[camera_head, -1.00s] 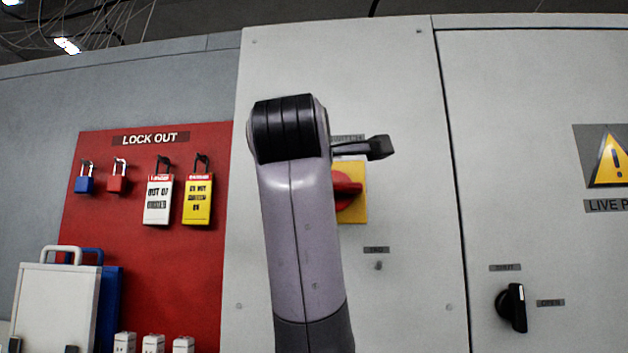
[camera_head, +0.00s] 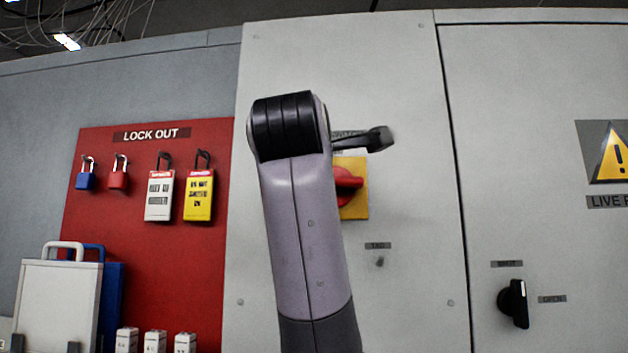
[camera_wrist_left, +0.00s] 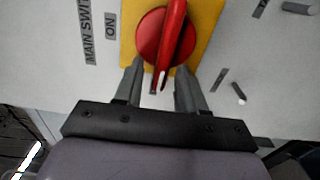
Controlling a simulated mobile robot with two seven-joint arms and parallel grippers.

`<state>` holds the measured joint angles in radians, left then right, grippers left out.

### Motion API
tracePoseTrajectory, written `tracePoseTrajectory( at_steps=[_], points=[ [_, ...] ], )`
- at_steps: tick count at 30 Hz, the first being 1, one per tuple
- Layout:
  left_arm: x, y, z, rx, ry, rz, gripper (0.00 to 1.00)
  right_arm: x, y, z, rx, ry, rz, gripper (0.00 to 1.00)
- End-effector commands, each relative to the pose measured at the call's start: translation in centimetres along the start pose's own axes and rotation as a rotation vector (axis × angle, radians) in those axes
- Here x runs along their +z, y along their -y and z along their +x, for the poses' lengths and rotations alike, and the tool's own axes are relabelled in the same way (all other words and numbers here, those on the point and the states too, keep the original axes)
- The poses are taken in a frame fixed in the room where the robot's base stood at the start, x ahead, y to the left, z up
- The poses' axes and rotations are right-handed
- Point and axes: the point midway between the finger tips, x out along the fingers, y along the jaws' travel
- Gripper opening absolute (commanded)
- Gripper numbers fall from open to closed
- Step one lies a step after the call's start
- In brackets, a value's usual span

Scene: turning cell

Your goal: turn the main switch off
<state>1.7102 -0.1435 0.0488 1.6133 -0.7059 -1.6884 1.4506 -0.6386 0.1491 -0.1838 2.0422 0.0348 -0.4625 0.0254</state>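The main switch is a red rotary handle (camera_wrist_left: 174,30) on a yellow plate (camera_wrist_left: 207,22). In the left wrist view the handle runs nearly top to bottom, its white-marked end pointing toward my gripper. An ON label (camera_wrist_left: 110,26) is left of the plate. My left gripper (camera_wrist_left: 160,68) is open, its two fingers apart on either side of the handle's near end; I cannot tell whether either touches it. In the head view my left arm covers part of the red handle (camera_head: 346,184) and yellow plate (camera_head: 355,206). My right gripper is not in view.
A red lockout board (camera_head: 150,270) with padlocks and tags hangs to the left. A black rotary knob (camera_head: 514,303) is on the right cabinet door, below a yellow warning sign (camera_head: 612,160).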

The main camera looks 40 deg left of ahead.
Motion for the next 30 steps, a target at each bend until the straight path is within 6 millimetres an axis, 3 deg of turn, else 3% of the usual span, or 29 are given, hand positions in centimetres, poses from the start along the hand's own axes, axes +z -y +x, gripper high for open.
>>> tracePoseTrajectory(
  at_steps=[5,18,30],
  points=[
    [0.1,0.1,-0.7,0.0,0.001,0.002,0.4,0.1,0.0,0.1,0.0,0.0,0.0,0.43],
    [0.0,0.0,-6.8,0.002,0.001,0.0,0.4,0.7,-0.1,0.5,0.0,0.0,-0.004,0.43],
    [0.0,0.0,-7.2,0.0,0.0,0.0,0.4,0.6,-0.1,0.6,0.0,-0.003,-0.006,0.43]
  ],
)
